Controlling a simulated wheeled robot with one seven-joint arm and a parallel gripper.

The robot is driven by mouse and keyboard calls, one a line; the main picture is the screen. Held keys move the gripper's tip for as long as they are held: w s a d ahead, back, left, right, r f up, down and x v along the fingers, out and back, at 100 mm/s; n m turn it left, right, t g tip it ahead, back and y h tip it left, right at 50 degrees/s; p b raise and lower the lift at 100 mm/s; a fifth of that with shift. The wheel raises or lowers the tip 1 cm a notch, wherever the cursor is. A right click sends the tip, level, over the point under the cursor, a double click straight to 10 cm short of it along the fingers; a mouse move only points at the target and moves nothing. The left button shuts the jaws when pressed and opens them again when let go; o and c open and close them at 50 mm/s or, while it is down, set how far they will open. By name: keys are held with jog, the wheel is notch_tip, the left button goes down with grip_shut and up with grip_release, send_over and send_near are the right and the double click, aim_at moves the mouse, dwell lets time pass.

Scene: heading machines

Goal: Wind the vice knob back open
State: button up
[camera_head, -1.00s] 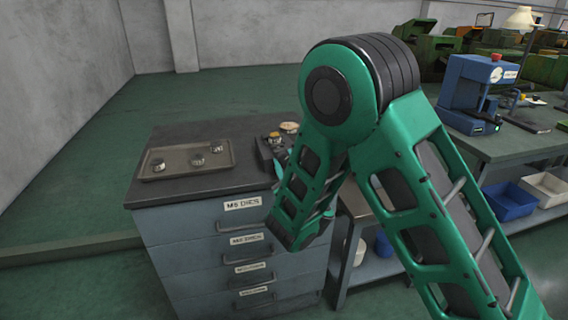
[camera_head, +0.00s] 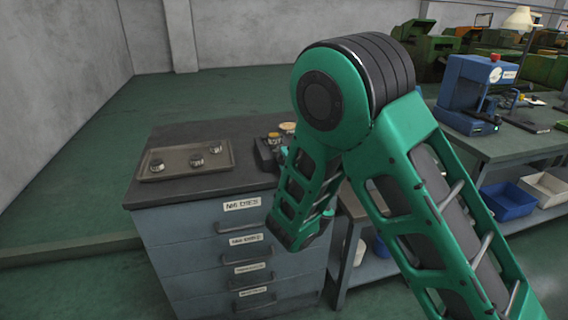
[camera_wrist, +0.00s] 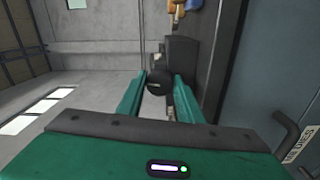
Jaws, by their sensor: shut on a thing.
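In the wrist view the vice knob (camera_wrist: 158,83) is a small black round knob in front of the dark vice body (camera_wrist: 183,57). My gripper (camera_wrist: 160,78) has its two green fingers on either side of the knob and is shut on it. In the head view the dark vice (camera_head: 266,154) stands at the right end of the drawer cabinet's top, partly behind my green arm. My gripper and the knob are hidden behind the arm in that view.
The drawer cabinet (camera_head: 245,262) has a dark top with a shallow tray (camera_head: 180,174) holding several small metal parts. A workbench (camera_head: 497,146) with a blue machine (camera_head: 470,94) stands at right. A drawer handle (camera_wrist: 290,137) lies close at right in the wrist view.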

jog(key=shift+d+f+n, duration=0.1)
jog(key=shift+n, duration=0.6)
jog(key=o, duration=1)
jog(key=shift+o, duration=0.2)
jog(key=shift+s, duration=0.15)
jog(key=v, duration=1)
jog(key=shift+s+d, duration=0.1)
jog(key=shift+s, duration=0.05)
